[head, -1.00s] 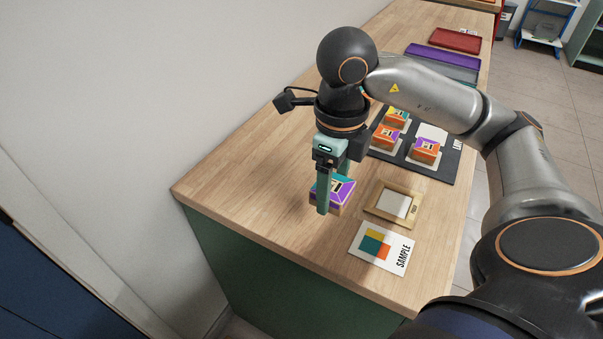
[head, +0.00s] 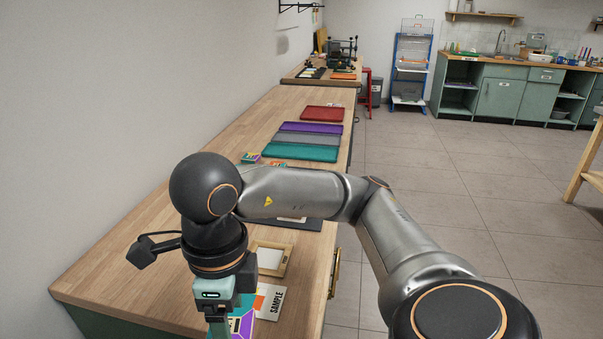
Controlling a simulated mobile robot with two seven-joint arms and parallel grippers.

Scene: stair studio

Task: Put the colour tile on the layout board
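My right gripper (head: 222,318), on the arm from the right, points down at the bottom of the head view. It is shut on the colour tile (head: 241,324), a block with a purple, yellow and white patterned top. Its fingertips and the tile's lower part are cut off by the frame edge. The dark layout board (head: 307,225) lies farther along the bench, mostly hidden behind my arm. Parts of patterned tiles (head: 250,158) show just above the arm. A white sample card (head: 270,301) lies right of the gripper, partly covered. My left gripper is not in view.
A wooden frame (head: 283,262) with a white middle lies between the gripper and the board. Teal (head: 300,152), grey, purple and red (head: 322,113) trays lie farther back. A wall borders the bench (head: 110,268) on the left; open floor lies to the right.

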